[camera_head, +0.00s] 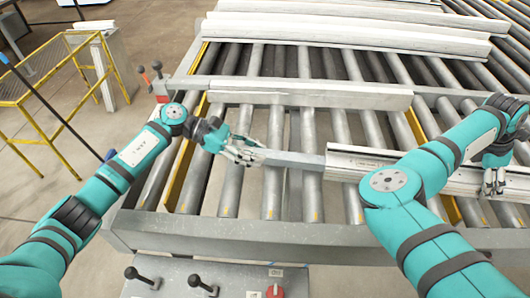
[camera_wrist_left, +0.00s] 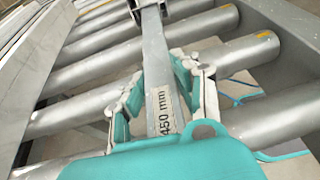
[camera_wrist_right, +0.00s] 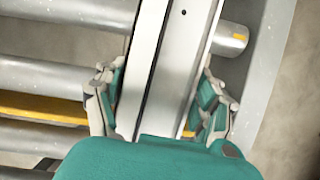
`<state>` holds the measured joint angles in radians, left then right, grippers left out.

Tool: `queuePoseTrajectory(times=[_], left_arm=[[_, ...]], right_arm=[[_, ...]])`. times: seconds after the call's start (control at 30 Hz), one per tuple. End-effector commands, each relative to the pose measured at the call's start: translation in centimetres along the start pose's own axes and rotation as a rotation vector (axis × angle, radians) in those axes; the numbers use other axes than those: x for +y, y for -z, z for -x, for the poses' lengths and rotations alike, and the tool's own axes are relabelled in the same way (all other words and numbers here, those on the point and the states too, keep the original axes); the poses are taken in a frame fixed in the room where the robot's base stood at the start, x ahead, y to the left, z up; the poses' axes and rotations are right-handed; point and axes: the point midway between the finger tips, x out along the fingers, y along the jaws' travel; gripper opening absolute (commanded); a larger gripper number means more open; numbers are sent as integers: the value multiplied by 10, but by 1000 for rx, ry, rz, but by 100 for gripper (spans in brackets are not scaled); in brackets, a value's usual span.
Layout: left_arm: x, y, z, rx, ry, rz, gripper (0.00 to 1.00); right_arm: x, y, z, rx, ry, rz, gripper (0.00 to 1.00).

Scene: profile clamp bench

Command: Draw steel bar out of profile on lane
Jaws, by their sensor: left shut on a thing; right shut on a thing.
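The steel bar (camera_head: 296,159) lies across the rollers and its right end runs into the profile (camera_head: 345,162). In the left wrist view the bar (camera_wrist_left: 154,55) bears a "450 mm" label and enters the dark profile end at the top. My left gripper (camera_head: 244,152) is shut on the bar near its left end; its fingers (camera_wrist_left: 164,95) sit on both sides of it. My right gripper (camera_head: 494,182) is shut on the profile, with fingers either side of the profile (camera_wrist_right: 174,60) in the right wrist view. My right arm hides part of the profile in the head view.
The roller lane (camera_head: 272,195) lies under both pieces. A long pale profile (camera_head: 310,95) lies behind them, and more profiles (camera_head: 350,35) lie further back. A control panel (camera_head: 200,284) with levers stands at the front. A yellow railing (camera_head: 60,70) stands at left.

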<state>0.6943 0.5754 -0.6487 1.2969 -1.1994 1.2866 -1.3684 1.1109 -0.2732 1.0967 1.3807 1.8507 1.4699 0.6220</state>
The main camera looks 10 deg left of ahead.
Motion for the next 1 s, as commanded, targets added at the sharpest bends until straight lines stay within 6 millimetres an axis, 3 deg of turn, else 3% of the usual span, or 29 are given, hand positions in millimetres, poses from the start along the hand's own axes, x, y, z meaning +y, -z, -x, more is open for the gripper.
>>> queuePoseTrajectory(times=[0.8,1.0], left_arm=[[0,38,92,2,-3,0,0],[0,44,107,1,0,0,0]], right_arm=[[0,0,0,-1,-2,0,11],[0,0,0,-1,-2,0,11]])
